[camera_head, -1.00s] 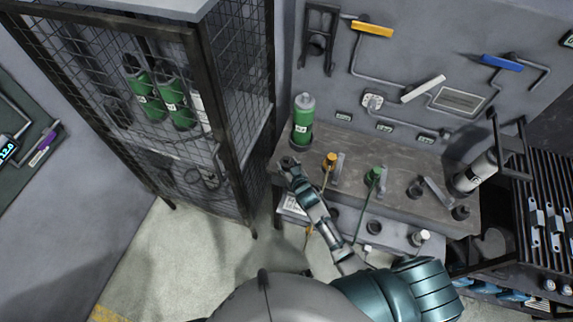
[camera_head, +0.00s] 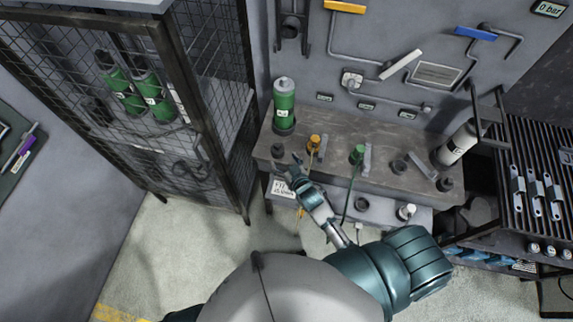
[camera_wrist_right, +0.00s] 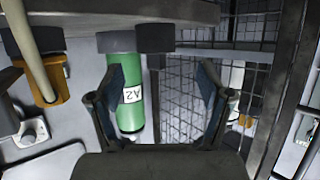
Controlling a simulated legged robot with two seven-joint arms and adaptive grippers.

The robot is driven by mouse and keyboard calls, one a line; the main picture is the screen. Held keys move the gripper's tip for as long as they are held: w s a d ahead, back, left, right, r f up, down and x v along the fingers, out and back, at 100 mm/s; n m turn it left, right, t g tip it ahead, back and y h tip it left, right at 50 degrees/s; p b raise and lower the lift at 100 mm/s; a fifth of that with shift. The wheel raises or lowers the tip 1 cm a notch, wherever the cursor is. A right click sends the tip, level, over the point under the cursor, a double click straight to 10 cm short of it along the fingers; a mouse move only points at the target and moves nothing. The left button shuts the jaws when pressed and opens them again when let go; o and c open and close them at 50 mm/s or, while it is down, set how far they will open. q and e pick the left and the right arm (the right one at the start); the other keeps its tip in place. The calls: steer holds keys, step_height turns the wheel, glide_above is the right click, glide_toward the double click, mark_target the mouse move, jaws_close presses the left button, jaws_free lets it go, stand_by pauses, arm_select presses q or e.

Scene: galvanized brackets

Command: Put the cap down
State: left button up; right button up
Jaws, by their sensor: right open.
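The cap (camera_head: 277,150) is a short dark cylinder. It stands on the left front corner of the grey bench (camera_head: 330,150), in front of the green cylinder (camera_head: 283,108). My right gripper (camera_head: 296,165) is just right of the cap, near the bench's front edge, open and empty. In the right wrist view, which shows the scene upside down, the cap (camera_wrist_right: 154,38) sits against the bench edge, beyond the spread fingertips (camera_wrist_right: 162,78) and apart from them. The green cylinder labelled A2 (camera_wrist_right: 127,98) shows behind. My left gripper is not in view.
Right along the bench are a yellow valve (camera_head: 314,143), a green valve (camera_head: 357,154) with a hose, more dark caps (camera_head: 398,166) and a white cylinder (camera_head: 457,144). A mesh cage (camera_head: 225,110) stands close on the left. Open floor lies in front.

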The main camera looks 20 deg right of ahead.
steer(key=s+d+g+h, duration=0.15)
steer(key=s+g, duration=0.35)
steer(key=s, duration=0.8)
steer(key=s+d+g+y, duration=0.1)
steer(key=s+d+g, duration=0.3)
steer(key=s, duration=0.8)
step_height(320, 180, down, 25)
steer(key=n+g, duration=0.1)
steer(key=g, duration=0.1)
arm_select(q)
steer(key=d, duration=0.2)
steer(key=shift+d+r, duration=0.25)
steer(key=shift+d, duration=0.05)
arm_select(e)
steer(key=s+d+f+g, duration=0.1)
steer(key=s+d+f, duration=0.1)
steer(key=s+f, duration=1.6)
steer(key=shift+s+d+f+h, duration=0.25)
steer(key=shift+s+h, duration=0.1)
steer(key=shift+s, duration=0.5)
